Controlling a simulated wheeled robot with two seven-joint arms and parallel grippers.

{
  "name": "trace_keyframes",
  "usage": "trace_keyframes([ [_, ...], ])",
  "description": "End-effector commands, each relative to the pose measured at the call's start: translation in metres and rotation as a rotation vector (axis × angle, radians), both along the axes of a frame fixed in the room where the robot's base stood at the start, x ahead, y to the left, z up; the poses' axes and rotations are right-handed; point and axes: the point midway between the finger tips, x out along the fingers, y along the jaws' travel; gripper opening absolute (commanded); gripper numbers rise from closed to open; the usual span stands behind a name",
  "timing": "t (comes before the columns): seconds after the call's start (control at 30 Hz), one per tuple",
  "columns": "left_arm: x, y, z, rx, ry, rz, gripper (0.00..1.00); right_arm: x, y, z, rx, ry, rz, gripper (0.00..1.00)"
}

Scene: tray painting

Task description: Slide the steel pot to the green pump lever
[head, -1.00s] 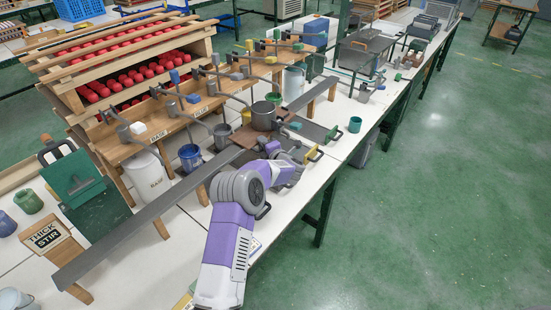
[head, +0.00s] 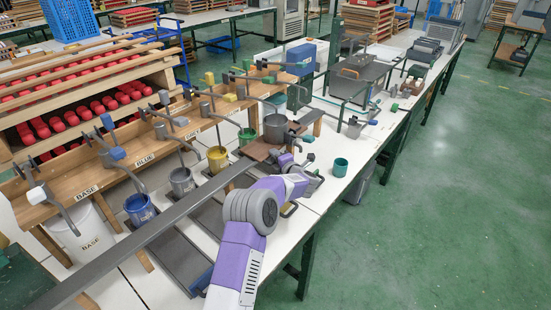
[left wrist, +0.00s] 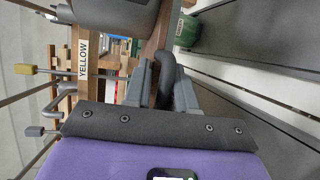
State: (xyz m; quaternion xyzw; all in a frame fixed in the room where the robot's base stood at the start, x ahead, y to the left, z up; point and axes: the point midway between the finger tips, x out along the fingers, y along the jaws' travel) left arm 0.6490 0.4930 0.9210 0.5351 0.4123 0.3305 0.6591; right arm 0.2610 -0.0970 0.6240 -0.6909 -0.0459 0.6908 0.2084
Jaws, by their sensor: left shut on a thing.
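The steel pot (head: 275,128) stands upright on a brown board on the long grey rail, just right of the green bucket (head: 247,136) in the head view. My left gripper (head: 299,172) is on the near side of the pot. In the left wrist view its fingers (left wrist: 165,82) are shut on a dark handle, and part of a grey pot body (left wrist: 115,15) shows at the top edge. A green-tipped pump lever (head: 268,80) is on the wooden rack behind the pot. My right gripper is in neither view.
Yellow (head: 217,158), grey (head: 182,182) and blue (head: 140,208) buckets stand behind the rail (head: 150,238), left of the pot. A teal cup (head: 340,167) stands near the table's front edge. A metal-topped stand (head: 352,80) is further back.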

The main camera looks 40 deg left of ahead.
Motion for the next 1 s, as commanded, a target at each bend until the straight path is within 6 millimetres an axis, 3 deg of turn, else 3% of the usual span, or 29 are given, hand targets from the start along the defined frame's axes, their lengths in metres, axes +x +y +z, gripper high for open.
trace_keyframes([
  [0.03,0.0004,-0.0047,-0.0108,-0.02,0.012,-0.009,0.0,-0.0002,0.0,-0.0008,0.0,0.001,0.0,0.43],
  [0.47,0.0003,-0.0047,-0.0105,-0.021,0.011,-0.007,0.0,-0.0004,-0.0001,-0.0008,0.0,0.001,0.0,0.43],
  [0.5,0.0003,-0.0047,-0.0105,-0.02,0.012,-0.008,0.31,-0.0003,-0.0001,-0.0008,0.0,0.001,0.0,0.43],
  [0.57,0.0003,-0.0045,-0.0102,-0.019,0.012,-0.007,0.39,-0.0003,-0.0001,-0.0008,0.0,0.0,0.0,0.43],
  [1.0,-0.0001,-0.002,-0.0052,-0.01,0.007,-0.003,0.39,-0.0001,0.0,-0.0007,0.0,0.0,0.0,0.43],
])
